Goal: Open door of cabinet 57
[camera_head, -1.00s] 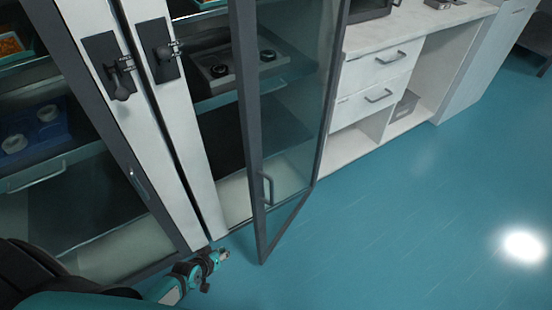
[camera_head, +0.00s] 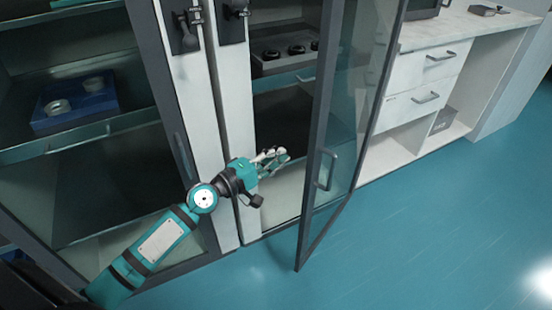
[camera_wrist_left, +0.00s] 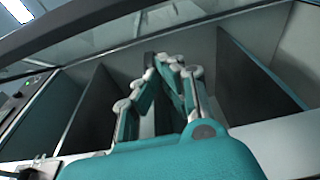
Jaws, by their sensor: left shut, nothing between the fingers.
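A glass cabinet door (camera_head: 350,110) with a dark frame stands ajar, swung out toward me, its lower corner out over the floor. Its bar handle (camera_head: 327,170) is on the free edge side. No cabinet number is legible. My left gripper (camera_head: 275,157) is shut and empty, in front of the open cabinet (camera_head: 285,105), left of the door's free edge and apart from its handle. In the left wrist view its closed fingers (camera_wrist_left: 166,62) point away, with several upright panels beyond. My right gripper is not in view.
A neighbouring cabinet on the left holds a blue tray (camera_head: 75,103) on a shelf. White posts with black latches (camera_head: 186,30) stand between the cabinets. A white drawer unit (camera_head: 425,80) is right of the door. The blue floor (camera_head: 430,230) in front is clear.

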